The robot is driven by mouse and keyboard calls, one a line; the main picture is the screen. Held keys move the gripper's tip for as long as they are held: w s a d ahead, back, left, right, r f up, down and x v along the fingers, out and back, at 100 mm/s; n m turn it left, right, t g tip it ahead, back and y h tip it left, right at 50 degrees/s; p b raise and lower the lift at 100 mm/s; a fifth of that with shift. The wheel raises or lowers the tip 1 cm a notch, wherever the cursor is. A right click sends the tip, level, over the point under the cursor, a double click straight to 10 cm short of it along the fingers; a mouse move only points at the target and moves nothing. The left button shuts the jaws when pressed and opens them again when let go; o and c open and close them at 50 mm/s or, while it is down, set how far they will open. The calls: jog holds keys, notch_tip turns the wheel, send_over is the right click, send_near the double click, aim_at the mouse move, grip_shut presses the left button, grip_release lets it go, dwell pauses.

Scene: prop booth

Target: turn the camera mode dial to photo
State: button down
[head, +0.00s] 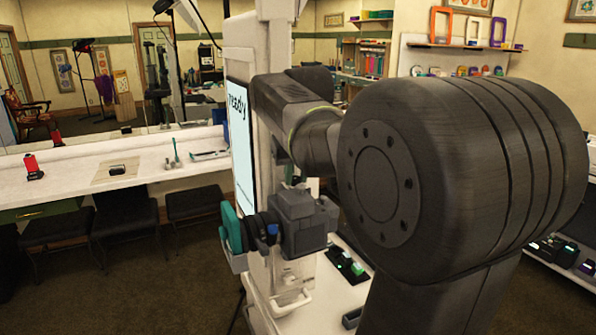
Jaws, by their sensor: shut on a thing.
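The white photo booth column (240,35) stands in the middle of the head view. Its screen (239,135) faces left and reads "ready". My gripper (240,238) is in front of the column below the screen, with its grey body to the right and its fingers to the left. It is shut on a teal part, which looks like the mode dial (230,226). The dial shows nearly edge-on and is partly covered by the fingers. Its markings and pointer are hidden, so its setting cannot be read. My dark arm covers much of the right side.
A long white counter (75,185) runs along the left, with a red item (33,168) and small tools on it. Dark stools (125,215) stand below. A white shelf unit with small goods is at the right. The floor at lower left is clear.

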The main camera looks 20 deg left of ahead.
jog(key=m, duration=0.2)
jog(key=m+h, duration=0.1)
jog(key=m, duration=0.1)
jog(key=shift+a+m+t+h+p, duration=0.2)
jog(key=shift+m+t+h+p, duration=0.1)
jog(key=shift+m+t+p, duration=0.1)
jog(key=shift+s, duration=0.1)
dwell(0.3)
jog(key=c, duration=1.2)
grip_release()
jog(key=shift+c, duration=0.2)
jog(key=v, duration=1.4)
jog(key=shift+b, duration=0.4)
jog(key=shift+a+f, duration=0.1)
jog(key=x, duration=1.3)
jog(key=shift+w+f+p, duration=0.25)
jog(key=shift+f+p, duration=0.1)
